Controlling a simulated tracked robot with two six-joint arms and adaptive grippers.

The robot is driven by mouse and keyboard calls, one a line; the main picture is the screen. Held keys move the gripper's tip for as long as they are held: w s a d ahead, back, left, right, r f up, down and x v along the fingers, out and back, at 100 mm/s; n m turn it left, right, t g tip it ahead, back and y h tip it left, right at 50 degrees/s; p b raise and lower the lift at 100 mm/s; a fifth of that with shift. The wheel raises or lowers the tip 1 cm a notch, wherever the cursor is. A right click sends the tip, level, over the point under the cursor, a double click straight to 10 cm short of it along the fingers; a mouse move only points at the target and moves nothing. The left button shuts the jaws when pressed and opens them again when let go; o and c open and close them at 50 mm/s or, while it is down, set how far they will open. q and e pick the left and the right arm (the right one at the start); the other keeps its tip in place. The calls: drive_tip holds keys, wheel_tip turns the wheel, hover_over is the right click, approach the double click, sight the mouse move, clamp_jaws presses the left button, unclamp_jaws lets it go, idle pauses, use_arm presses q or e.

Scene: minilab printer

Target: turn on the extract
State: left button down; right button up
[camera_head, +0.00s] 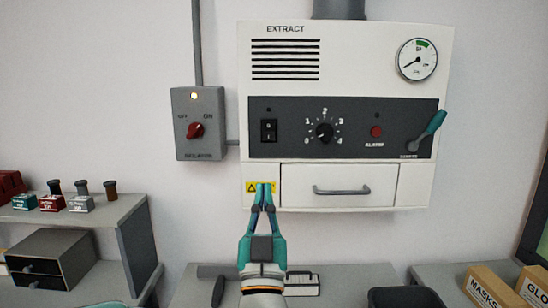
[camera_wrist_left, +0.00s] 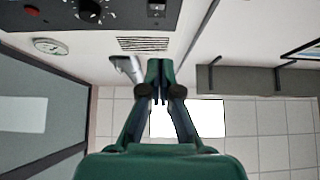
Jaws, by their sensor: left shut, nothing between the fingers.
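The extract unit (camera_head: 268,92) is a white wall cabinet with a grille and a dark control panel (camera_head: 350,143). The panel carries a black rocker switch (camera_head: 269,130), a numbered black dial (camera_head: 324,131), a red alarm button (camera_head: 376,132) and a teal-handled damper lever (camera_head: 428,131), tilted up to the right. The gauge (camera_head: 417,60) has its needle low on the left. My left gripper (camera_head: 264,187) is shut and empty, pointing up before the cabinet's lower left, below the rocker. The wrist view is upside down; the rocker (camera_wrist_left: 156,9) and dial (camera_wrist_left: 89,10) show there, beyond the left gripper (camera_wrist_left: 160,64). My right gripper is not in view.
A grey isolator box (camera_head: 182,148) with a red knob (camera_head: 195,130) and lit lamp (camera_head: 194,96) is left of the cabinet. A white drawer (camera_head: 340,176) with a handle is beside the gripper. Shelves (camera_head: 125,216) stand left; cardboard boxes (camera_head: 487,291) stand lower right.

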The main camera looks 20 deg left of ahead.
sight(268, 136)
use_arm(q)
drive_tip(key=shift+w+d, duration=0.1)
drive_tip(key=shift+d, duration=0.15)
drive_tip(key=shift+w+f+p+x, duration=0.3)
drive_tip(key=shift+p+x, duration=0.75)
drive_tip(key=shift+x, duration=1.05)
drive_tip(key=shift+w+f+p+x, duration=0.35)
drive_tip(key=shift+p+x, duration=0.7)
drive_tip(key=shift+x, duration=1.1)
drive_tip(key=shift+w+f+p+x, duration=0.15)
drive_tip(key=shift+f+p+x, duration=0.3)
drive_tip(key=shift+p+x, duration=1.15)
drive_tip(key=shift+w+a+r+b, duration=0.3)
drive_tip(key=shift+w+r+b, duration=0.1)
drive_tip(key=shift+b, duration=0.15)
drive_tip(key=shift+f, duration=0.15)
